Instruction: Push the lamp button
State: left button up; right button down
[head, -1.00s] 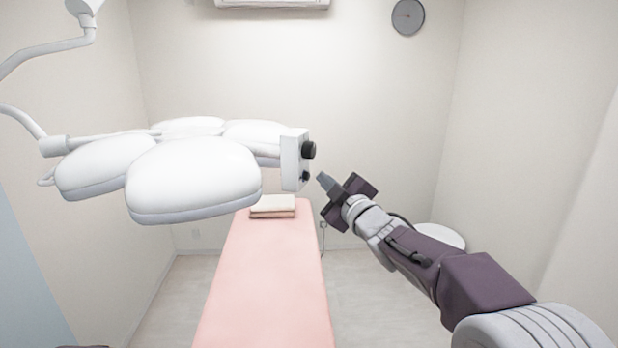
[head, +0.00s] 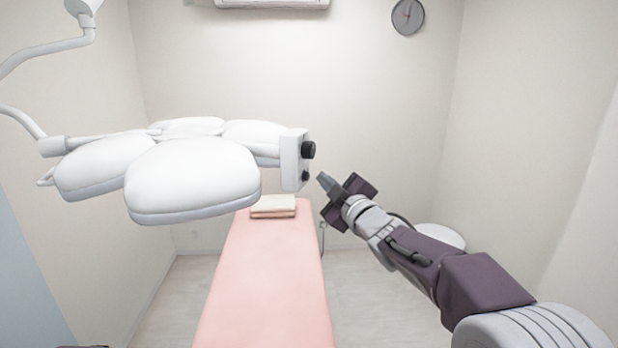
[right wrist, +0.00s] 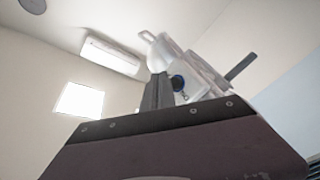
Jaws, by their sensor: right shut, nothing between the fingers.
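The lamp (head: 192,177) is a white surgical light with several rounded heads, hanging at the left in the head view. On its right end is a white control box (head: 291,160) with a large black knob (head: 308,150) and a smaller dark button (head: 305,176) below it. My right gripper (head: 325,180) is shut and empty, its tip just right of the smaller button, with a small gap showing. In the right wrist view the shut fingers (right wrist: 157,92) point up at the lamp (right wrist: 190,68); a round dark, blue-rimmed part (right wrist: 178,82) shows beside them. My left gripper is not seen.
A pink treatment bed (head: 265,280) with a folded towel (head: 273,206) stands below the lamp. A white round stool (head: 440,237) is partly behind my right arm. A clock (head: 408,16) and an air conditioner (head: 272,3) are on the back wall. Free air surrounds my gripper on the right.

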jog(key=shift+a, duration=0.1)
jog(key=shift+w+a, duration=0.25)
jog(key=shift+a, duration=0.1)
jog(key=shift+w+a+b, duration=0.15)
jog(key=shift+a+b, duration=0.2)
jog(key=shift+b, duration=0.2)
dwell(0.7)
jog(key=shift+s+d, duration=0.4)
jog(key=shift+d, duration=0.4)
jog(key=s+d, duration=0.1)
jog(key=d+p, duration=0.1)
jog(key=d, duration=0.1)
jog(key=s+d+p, duration=0.1)
jog(key=d, duration=0.1)
jog(key=shift+s+d, duration=0.2)
jog(key=shift+s, duration=0.1)
